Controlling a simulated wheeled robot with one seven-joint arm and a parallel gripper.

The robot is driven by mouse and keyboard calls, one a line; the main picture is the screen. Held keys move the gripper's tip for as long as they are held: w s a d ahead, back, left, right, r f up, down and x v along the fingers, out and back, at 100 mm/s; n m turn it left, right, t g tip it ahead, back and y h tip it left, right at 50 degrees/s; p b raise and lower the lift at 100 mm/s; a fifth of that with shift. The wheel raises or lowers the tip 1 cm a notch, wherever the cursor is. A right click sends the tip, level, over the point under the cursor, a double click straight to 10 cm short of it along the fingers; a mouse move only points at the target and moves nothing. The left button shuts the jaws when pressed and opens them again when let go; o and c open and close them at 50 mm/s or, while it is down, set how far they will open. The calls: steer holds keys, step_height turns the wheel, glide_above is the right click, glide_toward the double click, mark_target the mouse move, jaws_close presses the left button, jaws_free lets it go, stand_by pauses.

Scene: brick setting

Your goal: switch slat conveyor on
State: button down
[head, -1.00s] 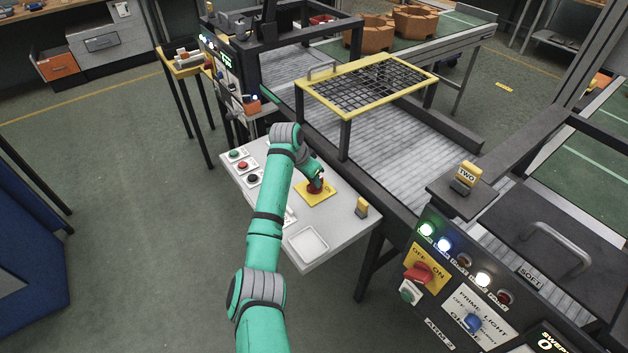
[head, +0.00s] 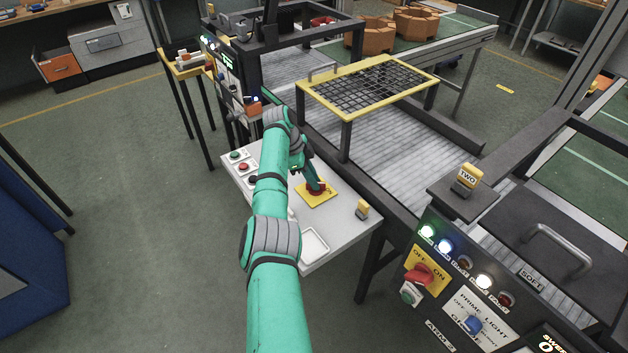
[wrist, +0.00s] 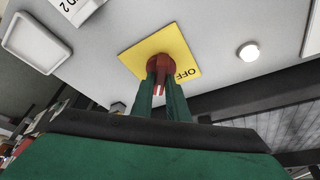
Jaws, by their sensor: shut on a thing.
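A red rotary switch (wrist: 160,63) sits on a yellow plate (wrist: 142,48) on the white panel beside the conveyor. In the wrist view the plate carries the word OFF to the right of the switch; other lettering is hidden. My gripper (wrist: 160,82) is shut on the red switch, with a finger on each side of it. In the head view my gripper (head: 316,185) reaches down to the yellow plate (head: 327,200), and the switch is mostly hidden. The slat conveyor (head: 400,140) runs behind the panel, with grey slats.
Green, red and black buttons line the panel's left side, partly behind my arm. A white tray (head: 313,245) and a small yellow-topped part (head: 362,209) are near. A yellow-framed mesh guard (head: 325,97) stands over the conveyor. A control box with another red switch (head: 420,275) is at right.

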steer(key=shift+m+g, duration=0.3)
steer(key=shift+m, duration=0.4)
steer(key=c, duration=1.7)
jaws_free()
steer(key=shift+w, duration=0.1)
steer(key=shift+r, duration=0.1)
steer(key=v, duration=1)
steer(key=shift+a+r, duration=0.15)
steer(key=shift+r, duration=0.2)
